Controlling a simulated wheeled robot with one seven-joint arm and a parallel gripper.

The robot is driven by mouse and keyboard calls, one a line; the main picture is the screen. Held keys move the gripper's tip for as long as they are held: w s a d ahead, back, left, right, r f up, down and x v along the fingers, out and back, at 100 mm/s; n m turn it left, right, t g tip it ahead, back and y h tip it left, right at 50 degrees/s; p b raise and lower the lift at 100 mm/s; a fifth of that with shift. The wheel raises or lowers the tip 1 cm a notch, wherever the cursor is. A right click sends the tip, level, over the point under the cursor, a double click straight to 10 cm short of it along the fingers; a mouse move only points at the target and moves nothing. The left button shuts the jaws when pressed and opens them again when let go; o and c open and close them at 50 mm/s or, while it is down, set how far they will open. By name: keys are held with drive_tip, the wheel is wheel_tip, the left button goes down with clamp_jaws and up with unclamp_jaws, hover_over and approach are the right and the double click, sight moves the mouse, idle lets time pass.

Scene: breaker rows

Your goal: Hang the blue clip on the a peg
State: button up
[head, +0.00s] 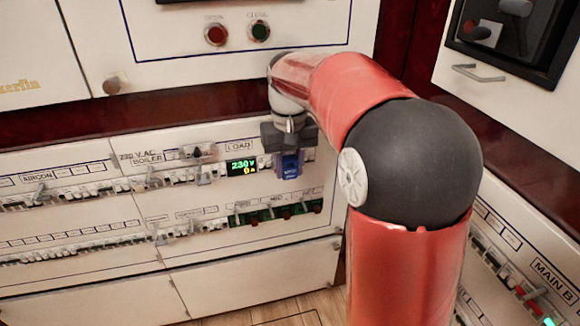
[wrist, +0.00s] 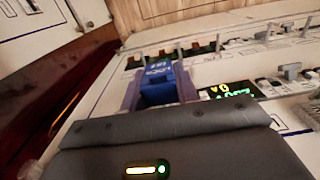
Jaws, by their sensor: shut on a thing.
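The blue clip (head: 290,164) is in my gripper (head: 288,168), in front of the breaker panel just right of the green 230V display. In the wrist view the clip (wrist: 159,84) sits between the two purple-grey fingers (wrist: 158,88), with white lettering on its top. Several thin grey pegs stick out of the panel. One peg (head: 237,213) is in the lower row, below the display, and others (head: 270,209) stand to its right. Pegs also show in the wrist view (wrist: 217,43), beyond the clip. I cannot tell which peg is labelled a.
The 230V display (head: 242,167) is close to the left of my gripper. Rows of breaker switches (head: 85,190) run along the panel to the left. A right-hand panel (head: 535,255) is beyond my arm.

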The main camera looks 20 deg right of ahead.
drive_tip(key=shift+w, duration=0.85)
drive_tip(key=o, duration=1.1)
drive_tip(key=shift+c, duration=0.2)
